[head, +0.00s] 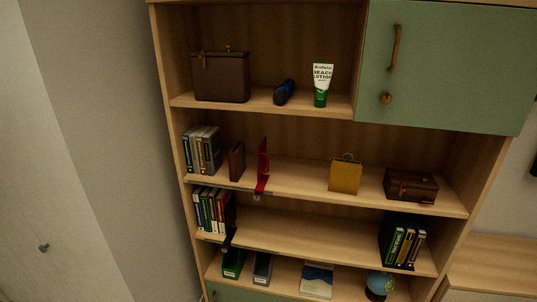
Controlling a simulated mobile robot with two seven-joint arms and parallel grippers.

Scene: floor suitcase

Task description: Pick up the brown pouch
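Several brown items stand on the wooden shelf unit, and I cannot tell for sure which is the brown pouch. A large dark brown bag (221,78) with a clasp stands on the top shelf at the left. A slim brown item (237,162) stands upright beside the books on the second shelf. A mustard-brown bag-like item (345,176) with a ring on top stands right of the middle of that shelf. A low dark brown case (410,186) sits at its right end. Neither of my grippers is in view.
The shelf unit (303,175) has a closed green door (450,65) at upper right. A dark blue item (284,92) and a lotion tube (321,86) share the top shelf. A red item (262,165) hangs over the second shelf's edge. The third shelf's middle is clear.

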